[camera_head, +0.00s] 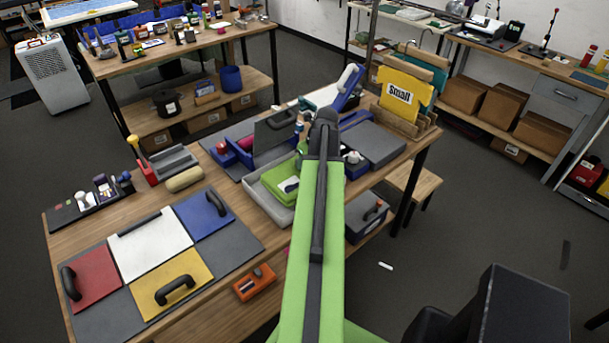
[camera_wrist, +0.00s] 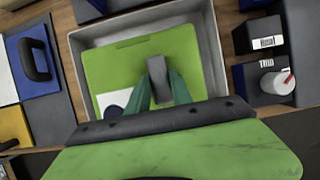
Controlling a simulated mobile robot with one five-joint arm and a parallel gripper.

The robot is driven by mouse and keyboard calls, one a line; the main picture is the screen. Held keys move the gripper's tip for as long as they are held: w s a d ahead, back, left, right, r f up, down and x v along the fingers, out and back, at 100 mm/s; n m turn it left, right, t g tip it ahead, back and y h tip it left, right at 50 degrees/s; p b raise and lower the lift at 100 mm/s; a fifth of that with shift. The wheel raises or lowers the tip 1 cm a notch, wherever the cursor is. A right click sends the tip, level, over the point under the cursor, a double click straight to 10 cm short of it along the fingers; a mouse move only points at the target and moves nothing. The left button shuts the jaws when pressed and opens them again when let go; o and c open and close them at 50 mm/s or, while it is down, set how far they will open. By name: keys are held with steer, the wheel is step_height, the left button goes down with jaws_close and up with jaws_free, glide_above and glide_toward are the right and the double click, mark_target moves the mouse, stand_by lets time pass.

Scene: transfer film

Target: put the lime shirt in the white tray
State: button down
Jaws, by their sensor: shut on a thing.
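The lime shirt (camera_wrist: 115,70) is a flat, folded bright green piece with a pale patch near one corner. In the wrist view it lies within the walls of the pale grey-white tray (camera_wrist: 215,45).
Coloured panels with black handles (camera_head: 150,250) lie on the bench's left. A beige roll (camera_head: 185,179) lies near the tray. A dark grey slab (camera_head: 375,145) and yellow "Small" folder (camera_head: 400,92) stand right.

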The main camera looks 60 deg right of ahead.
steer(key=shift+w+d+f, duration=0.5)
steer(key=shift+w+f, duration=0.05)
steer(key=shift+w, duration=0.2)
step_height(320, 180, down, 4)
steer(key=b, duration=0.4)
steer(key=shift+f+b, duration=0.2)
steer(key=shift+b, duration=0.15)
steer(key=shift+r, duration=0.25)
steer(key=shift+f, duration=0.2)
steer(key=c, duration=1.1)
jaws_free()
steer(key=shift+c, duration=0.2)
steer(key=shift+r, duration=0.1)
